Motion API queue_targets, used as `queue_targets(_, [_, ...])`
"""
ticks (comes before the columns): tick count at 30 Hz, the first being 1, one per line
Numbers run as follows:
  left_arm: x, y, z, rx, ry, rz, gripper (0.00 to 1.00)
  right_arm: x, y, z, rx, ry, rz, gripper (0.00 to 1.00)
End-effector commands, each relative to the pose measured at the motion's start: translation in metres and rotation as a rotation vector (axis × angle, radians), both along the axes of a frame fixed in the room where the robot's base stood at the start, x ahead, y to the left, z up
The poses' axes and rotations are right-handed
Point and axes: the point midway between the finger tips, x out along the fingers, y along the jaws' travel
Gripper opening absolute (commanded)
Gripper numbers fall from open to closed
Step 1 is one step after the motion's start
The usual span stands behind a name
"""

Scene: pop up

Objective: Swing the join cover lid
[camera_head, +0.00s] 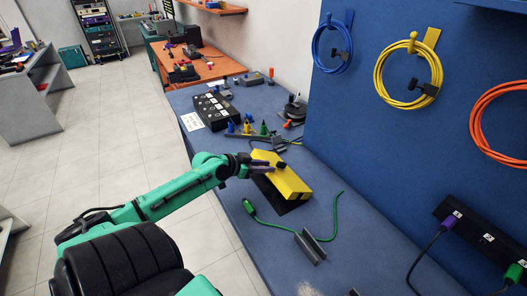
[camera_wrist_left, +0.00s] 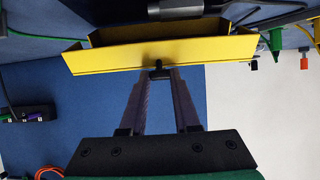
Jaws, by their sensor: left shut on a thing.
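The yellow join cover (camera_head: 291,184) sits on the blue bench on a dark base (camera_head: 271,195). In the left wrist view its yellow lid (camera_wrist_left: 110,60) spans the upper middle, with a dark opening behind its edge. My left gripper (camera_head: 272,167) reaches in from the left at the lid. In the left wrist view its two fingertips (camera_wrist_left: 160,75) come together on a small black knob at the lid's edge. My right gripper is not in view.
A green cable (camera_head: 334,224) with a green plug (camera_head: 249,207) lies in front, passing a grey bracket (camera_head: 310,247). Colored cones (camera_head: 264,128) and a black box (camera_head: 213,111) stand behind. A blue panel with hanging cables (camera_head: 408,70) rises at the right.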

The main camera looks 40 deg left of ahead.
Motion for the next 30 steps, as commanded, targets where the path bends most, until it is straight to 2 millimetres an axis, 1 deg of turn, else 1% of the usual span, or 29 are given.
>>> queue_targets(1, [0.005,-0.001,0.006,0.001,-0.008,0.0,0.0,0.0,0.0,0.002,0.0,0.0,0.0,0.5])
queue_targets(10, [0.026,-0.007,0.021,0.001,-0.008,0.0,0.0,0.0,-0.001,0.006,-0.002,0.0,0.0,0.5])
queue_targets(13, [0.03,-0.009,0.023,0.001,-0.007,0.001,0.0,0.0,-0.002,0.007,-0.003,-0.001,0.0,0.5])
queue_targets(23, [0.032,-0.009,0.023,0.001,-0.005,0.0,0.0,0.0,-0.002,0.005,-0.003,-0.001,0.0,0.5])
queue_targets(30, [0.051,-0.015,0.029,0.001,-0.008,0.0,0.0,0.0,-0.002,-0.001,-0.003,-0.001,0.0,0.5])
